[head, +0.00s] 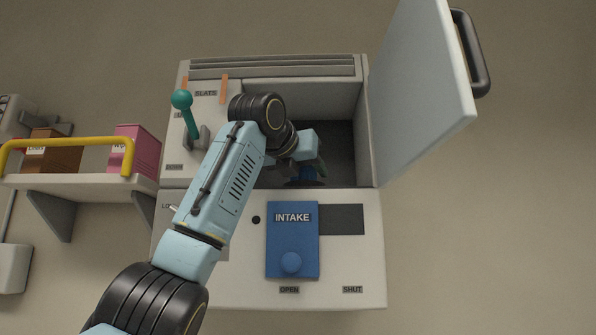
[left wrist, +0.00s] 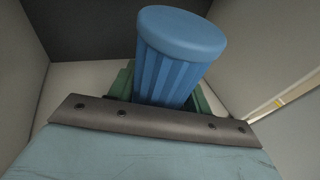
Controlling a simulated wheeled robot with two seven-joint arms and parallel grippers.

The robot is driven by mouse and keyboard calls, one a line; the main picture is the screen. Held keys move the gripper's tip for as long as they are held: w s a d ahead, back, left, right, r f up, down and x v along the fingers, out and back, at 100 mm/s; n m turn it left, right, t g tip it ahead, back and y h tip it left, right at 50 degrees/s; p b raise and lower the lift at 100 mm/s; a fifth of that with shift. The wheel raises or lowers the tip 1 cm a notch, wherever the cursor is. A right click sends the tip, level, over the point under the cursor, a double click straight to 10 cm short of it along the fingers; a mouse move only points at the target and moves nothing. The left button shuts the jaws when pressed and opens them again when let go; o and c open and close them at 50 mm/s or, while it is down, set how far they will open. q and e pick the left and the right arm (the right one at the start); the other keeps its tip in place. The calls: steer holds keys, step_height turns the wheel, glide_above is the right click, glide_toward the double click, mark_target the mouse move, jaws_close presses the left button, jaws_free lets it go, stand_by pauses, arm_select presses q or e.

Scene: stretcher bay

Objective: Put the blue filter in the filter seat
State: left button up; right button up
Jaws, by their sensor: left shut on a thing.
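The blue filter (left wrist: 178,60), a ribbed cylinder with a smooth round cap, shows in the left wrist view just beyond the gripper's edge. In the head view only a small blue part of it (head: 306,174) shows below my left gripper (head: 308,166). That gripper is inside the open compartment of the white unit, shut on the filter. Green parts (left wrist: 120,82) flank the filter in the wrist view; I cannot tell whether they are fingers or the seat. The filter seat cannot be made out clearly. My right gripper is out of view.
The unit's grey door (head: 422,90) stands open at the right. A blue INTAKE slide (head: 292,240) sits on the front panel over OPEN. A teal-knobbed SLATS lever (head: 188,115) is left of my arm. A shelf (head: 90,183) with boxes and a yellow rail is at left.

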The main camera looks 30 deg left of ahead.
arm_select(q)
steer(key=shift+w+d, duration=0.1)
steer(key=shift+w, duration=0.1)
steer(key=shift+s+f, duration=0.25)
steer(key=shift+f, duration=0.05)
steer(key=o, duration=1.1)
steer(key=shift+w+f, duration=0.1)
steer(key=shift+w, duration=0.05)
steer(key=shift+c, duration=0.2)
steer(key=shift+r, duration=0.4)
steer(key=shift+s, duration=0.45)
steer(key=b+v, duration=0.3)
steer(key=v, duration=0.8)
steer(key=shift+s+b, duration=0.15)
steer(key=shift+b, duration=0.15)
